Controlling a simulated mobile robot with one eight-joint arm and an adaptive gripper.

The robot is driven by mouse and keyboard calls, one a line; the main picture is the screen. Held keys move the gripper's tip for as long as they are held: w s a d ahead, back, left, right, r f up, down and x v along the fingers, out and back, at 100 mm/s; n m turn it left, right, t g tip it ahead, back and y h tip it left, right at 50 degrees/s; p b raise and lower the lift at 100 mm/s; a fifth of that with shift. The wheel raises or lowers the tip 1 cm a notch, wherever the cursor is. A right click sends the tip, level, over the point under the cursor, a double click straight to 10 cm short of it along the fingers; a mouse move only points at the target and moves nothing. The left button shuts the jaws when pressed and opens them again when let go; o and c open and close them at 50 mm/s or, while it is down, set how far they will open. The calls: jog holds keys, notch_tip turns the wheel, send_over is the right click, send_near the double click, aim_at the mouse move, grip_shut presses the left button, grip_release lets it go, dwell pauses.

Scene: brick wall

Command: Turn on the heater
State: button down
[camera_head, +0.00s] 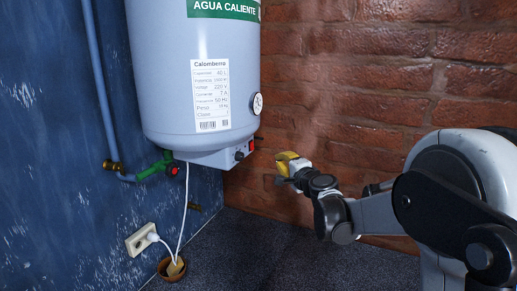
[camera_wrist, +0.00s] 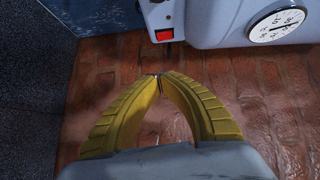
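The heater (camera_head: 190,70) is a large grey-white water tank on the wall, with a green "AGUA CALIENTE" band and a spec label. Its lower control box (camera_head: 220,156) carries a red switch (camera_head: 251,146) and a dark knob (camera_head: 239,155). The red switch shows in the wrist view (camera_wrist: 165,35) at the top, ahead of the fingertips and apart from them. My gripper (camera_head: 278,165) is to the right of the control box and slightly lower. In the wrist view its yellow fingers (camera_wrist: 158,76) meet at the tips with nothing between them. Which way the switch is set is unclear.
A round dial gauge (camera_head: 257,104) sits on the tank's right side. A pipe with a green valve (camera_head: 158,167) is at the left. A white cord runs to a wall outlet (camera_head: 141,239) above a small pot (camera_head: 171,269). The brick wall (camera_head: 340,90) stands behind my gripper.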

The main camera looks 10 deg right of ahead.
aim_at(252, 146)
jog(key=w+a+f+p, duration=0.1)
jog(key=w+a, duration=0.3)
jog(key=w, duration=0.8)
jog(key=shift+a+f+p, duration=0.2)
jog(key=shift+a+p, duration=0.15)
jog(key=shift+p, duration=0.3)
jog(key=shift+w+a, duration=0.1)
jog(key=shift+w+a+f+b, duration=0.15)
jog(key=shift+w+a+b, duration=0.15)
jog(key=shift+b, duration=0.5)
jog(key=shift+s, duration=0.1)
